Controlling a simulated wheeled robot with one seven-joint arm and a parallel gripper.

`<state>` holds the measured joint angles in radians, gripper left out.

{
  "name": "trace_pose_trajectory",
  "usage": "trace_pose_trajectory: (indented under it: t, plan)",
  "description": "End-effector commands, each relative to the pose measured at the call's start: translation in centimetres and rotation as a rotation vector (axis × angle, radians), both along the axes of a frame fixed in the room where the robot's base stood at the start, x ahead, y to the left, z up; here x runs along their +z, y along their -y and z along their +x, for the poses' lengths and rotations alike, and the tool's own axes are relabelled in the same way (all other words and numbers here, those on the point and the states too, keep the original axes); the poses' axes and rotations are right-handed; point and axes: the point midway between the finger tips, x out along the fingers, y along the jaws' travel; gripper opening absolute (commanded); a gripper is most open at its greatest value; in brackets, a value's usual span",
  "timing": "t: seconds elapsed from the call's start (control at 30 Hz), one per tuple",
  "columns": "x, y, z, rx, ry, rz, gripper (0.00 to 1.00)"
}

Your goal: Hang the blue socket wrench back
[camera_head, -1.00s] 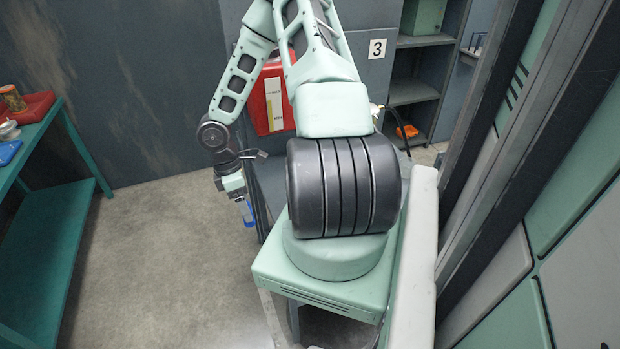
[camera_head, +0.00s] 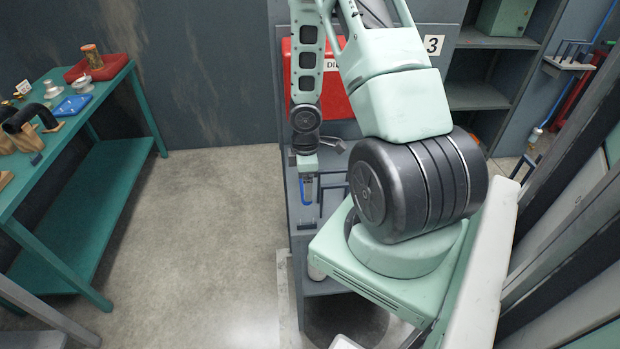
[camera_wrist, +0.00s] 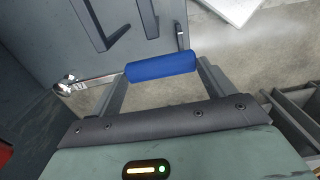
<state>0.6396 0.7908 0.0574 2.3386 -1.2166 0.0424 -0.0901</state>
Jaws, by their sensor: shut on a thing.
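The blue socket wrench (camera_wrist: 160,67) has a blue handle and a shiny metal shaft with a round head at the left in the wrist view. My gripper (camera_wrist: 163,80) is shut on its blue handle, and the wrench lies across the fingers. In the head view my gripper (camera_head: 306,176) points down, with the blue handle (camera_head: 304,193) showing below it, in front of a grey bench (camera_head: 300,240). Dark hook-like bars (camera_wrist: 122,36) stand on a grey surface beyond the wrench in the wrist view. The wrench looks apart from them.
A green table (camera_head: 100,165) at the left carries a red tray (camera_head: 108,68), a blue tray (camera_head: 72,107) and engine parts. A red box (camera_head: 325,80) is behind my arm. Grey shelves (camera_head: 478,95) stand at the back right. Open floor (camera_head: 215,220) lies between table and bench.

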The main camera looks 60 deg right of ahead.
Motion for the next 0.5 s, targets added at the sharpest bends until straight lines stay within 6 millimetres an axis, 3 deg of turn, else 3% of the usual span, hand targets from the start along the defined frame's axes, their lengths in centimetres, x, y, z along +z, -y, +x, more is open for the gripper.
trace_pose_trajectory:
  t: [0.5]
  plan:
    - [-4.3, 0.0, 0.0, 0.0, 0.0, 0.0, 0.4]
